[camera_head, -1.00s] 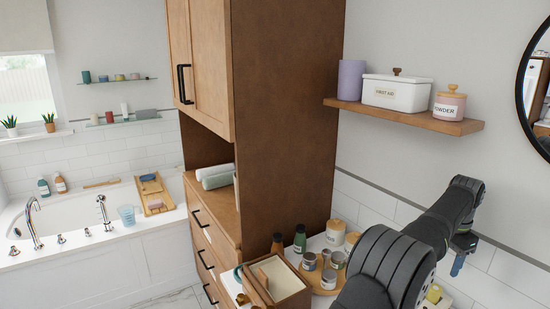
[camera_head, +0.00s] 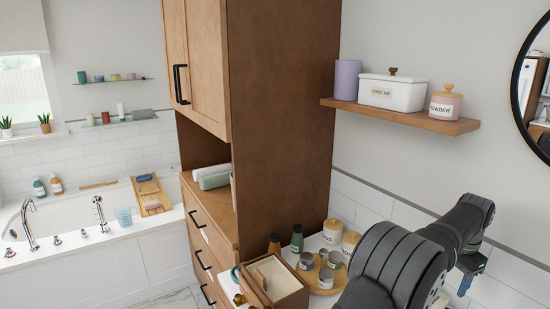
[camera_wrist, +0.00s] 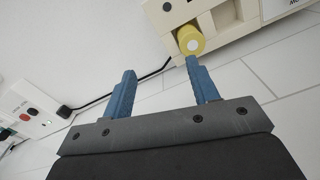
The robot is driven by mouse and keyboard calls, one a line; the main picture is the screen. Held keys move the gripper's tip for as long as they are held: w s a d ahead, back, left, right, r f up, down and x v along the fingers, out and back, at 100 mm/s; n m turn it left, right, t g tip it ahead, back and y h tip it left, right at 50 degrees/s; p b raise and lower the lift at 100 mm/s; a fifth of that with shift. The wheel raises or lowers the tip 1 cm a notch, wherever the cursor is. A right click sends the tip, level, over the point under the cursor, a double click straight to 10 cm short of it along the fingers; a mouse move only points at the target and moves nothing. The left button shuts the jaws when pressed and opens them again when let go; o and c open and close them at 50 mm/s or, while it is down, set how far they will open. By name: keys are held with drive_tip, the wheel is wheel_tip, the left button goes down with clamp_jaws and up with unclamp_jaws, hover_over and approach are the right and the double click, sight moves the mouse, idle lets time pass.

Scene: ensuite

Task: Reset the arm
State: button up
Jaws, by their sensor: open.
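My arm (camera_head: 405,262) reaches in from the lower right in the head view, bent in front of the tiled wall. My gripper (camera_wrist: 158,78) shows in the wrist view with its two blue fingers wide apart and nothing between them. It is open. Beyond the right fingertip is a yellow cylinder with a pale end (camera_wrist: 190,40), set against a cream-coloured unit (camera_wrist: 230,25). I cannot tell the distance between fingertip and cylinder. In the head view a small blue part of the gripper (camera_head: 465,284) shows at the right, by the wall.
A wooden wall shelf (camera_head: 400,116) holds a purple canister, a first-aid box and a powder jar. Bottles and jars stand on the counter around a round tray (camera_head: 325,289), beside an open box (camera_head: 272,282). A tall wooden cabinet (camera_head: 280,120) stands left. A socket plate (camera_wrist: 28,118) has a black cable.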

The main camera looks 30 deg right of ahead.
drive_tip(key=s+a+r, duration=0.3)
drive_tip(key=s+r, duration=0.1)
drive_tip(key=s, duration=0.3)
drive_tip(key=a+f, duration=0.2)
drive_tip(key=a, duration=1.9)
drive_tip(key=w+d+f, duration=0.2)
drive_tip(key=w+f, duration=0.2)
drive_tip(key=w, duration=0.3)
drive_tip(key=s+a+r, duration=0.1)
drive_tip(key=s+r, duration=0.3)
drive_tip(key=s, duration=0.3)
drive_tip(key=d+r, duration=0.1)
drive_tip(key=d, duration=0.8)
drive_tip(key=shift+w+d+r, duration=0.25)
drive_tip(key=shift+d+r, duration=0.15)
drive_tip(key=shift+a, duration=0.1)
